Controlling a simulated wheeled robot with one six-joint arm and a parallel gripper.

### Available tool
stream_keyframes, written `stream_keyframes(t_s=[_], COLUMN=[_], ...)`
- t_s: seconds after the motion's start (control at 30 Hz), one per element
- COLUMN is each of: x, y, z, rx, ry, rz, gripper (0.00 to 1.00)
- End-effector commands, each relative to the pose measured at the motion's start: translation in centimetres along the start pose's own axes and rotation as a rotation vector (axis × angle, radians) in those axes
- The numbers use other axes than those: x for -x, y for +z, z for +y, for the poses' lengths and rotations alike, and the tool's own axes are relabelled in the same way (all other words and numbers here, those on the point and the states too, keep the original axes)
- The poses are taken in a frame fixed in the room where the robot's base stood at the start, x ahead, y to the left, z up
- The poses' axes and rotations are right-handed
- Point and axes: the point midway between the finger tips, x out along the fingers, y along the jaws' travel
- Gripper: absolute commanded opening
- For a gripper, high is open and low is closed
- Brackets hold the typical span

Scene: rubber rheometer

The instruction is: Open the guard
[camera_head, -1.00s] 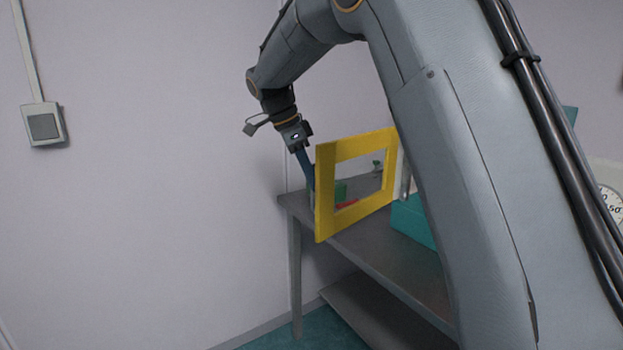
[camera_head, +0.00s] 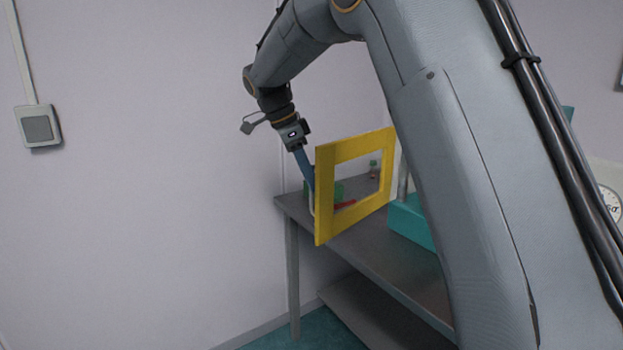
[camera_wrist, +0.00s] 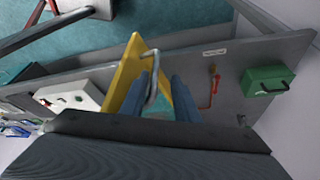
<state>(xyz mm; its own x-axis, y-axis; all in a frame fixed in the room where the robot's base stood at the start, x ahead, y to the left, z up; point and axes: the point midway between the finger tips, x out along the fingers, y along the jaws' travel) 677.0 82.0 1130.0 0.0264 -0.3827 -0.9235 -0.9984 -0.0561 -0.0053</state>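The yellow guard (camera_head: 325,195) is a framed panel with a large window, standing out over the bench front in the head view. It also shows in the wrist view (camera_wrist: 124,72). A pale bent handle (camera_wrist: 153,75) is on the guard; in the head view it shows at the guard's left edge (camera_head: 311,204). My gripper (camera_wrist: 162,82) is at the handle, its two blue fingers apart. The handle lies between them, close to the left finger; contact is unclear. In the head view my gripper (camera_head: 309,180) is partly hidden behind the guard.
The grey bench (camera_head: 375,257) carries a teal machine base (camera_head: 411,222), partly hidden by my arm. A green box (camera_wrist: 269,80), a red-handled item (camera_wrist: 215,83) and a white control box (camera_wrist: 70,97) show in the wrist view.

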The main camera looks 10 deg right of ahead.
Motion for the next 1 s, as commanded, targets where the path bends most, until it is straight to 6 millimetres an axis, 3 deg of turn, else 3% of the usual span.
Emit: stream_keyframes(t_s=[0.4,1.0], x=[6.2,8.1], y=[0.0,-0.4], z=[-0.2,0.1], rx=[0.000,0.000], ry=[-0.005,-0.003], rz=[0.000,0.001], gripper=[0.28,0.28])
